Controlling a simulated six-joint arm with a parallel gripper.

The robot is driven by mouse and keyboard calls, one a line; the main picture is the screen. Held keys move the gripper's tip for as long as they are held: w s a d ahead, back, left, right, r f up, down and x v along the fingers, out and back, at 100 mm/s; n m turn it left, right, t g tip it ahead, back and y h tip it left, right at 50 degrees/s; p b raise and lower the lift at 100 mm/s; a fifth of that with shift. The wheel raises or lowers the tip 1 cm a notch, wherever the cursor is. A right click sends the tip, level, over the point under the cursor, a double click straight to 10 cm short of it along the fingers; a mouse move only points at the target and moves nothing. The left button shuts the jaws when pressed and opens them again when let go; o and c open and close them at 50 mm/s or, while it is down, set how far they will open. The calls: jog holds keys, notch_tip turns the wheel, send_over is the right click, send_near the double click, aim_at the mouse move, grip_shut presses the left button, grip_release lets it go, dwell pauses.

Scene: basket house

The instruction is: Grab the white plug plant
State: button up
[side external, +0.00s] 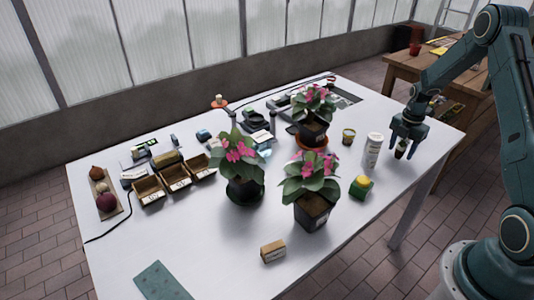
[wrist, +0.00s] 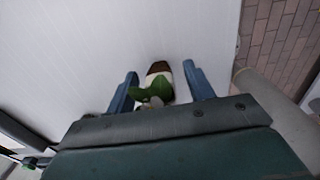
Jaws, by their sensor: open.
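The white plug plant (wrist: 159,70) is small, with green leaves, a white band and a dark brown part. In the wrist view it lies between my two blue fingers, with clear gaps on both sides. My gripper (wrist: 160,88) is open around it. In the side view my gripper (side external: 406,138) points down over the plug plant (side external: 401,149) near the table's right end. The plant's lower part shows just below the fingers. The wrist view shows no contact between fingers and plant.
A white bottle (side external: 372,151) stands just left of my gripper on the white table (side external: 330,250). A small jar (side external: 348,136) and a green-yellow block (side external: 361,187) are near it. Several pink-flowered potted plants (side external: 310,190) fill the middle. The table edge is close on the right.

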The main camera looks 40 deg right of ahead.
jog(key=shift+c, duration=0.4)
jog(key=c, duration=1)
jog(key=shift+o, duration=0.2)
jog(key=shift+r, duration=0.1)
notch_tip(320, 180, up, 20)
